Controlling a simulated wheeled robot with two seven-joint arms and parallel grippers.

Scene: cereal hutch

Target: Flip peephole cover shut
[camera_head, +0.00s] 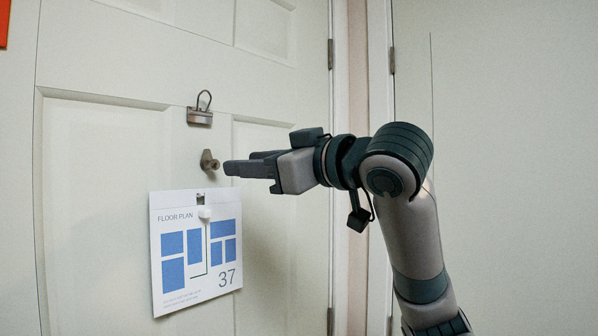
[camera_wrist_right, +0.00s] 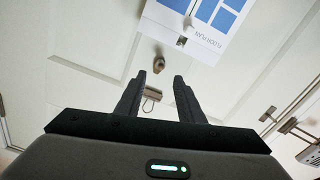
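The peephole (camera_head: 208,160) is a small bronze fitting on the white door (camera_head: 90,150), left of my right gripper. A small part of it sticks out, but I cannot tell how its cover stands. My right gripper (camera_head: 232,167) points left, its fingertips just right of the peephole and apart from it in the picture. In the right wrist view the peephole (camera_wrist_right: 159,64) shows beyond the gap between the fingers (camera_wrist_right: 159,78), which are spread and empty. My left gripper is not in view.
A metal bracket with a wire loop (camera_head: 200,115) is on the door above the peephole. A floor plan sign (camera_head: 170,215) hangs below from a small hook. Door hinges (camera_head: 331,55) and the frame are at the right. Another wall is beyond.

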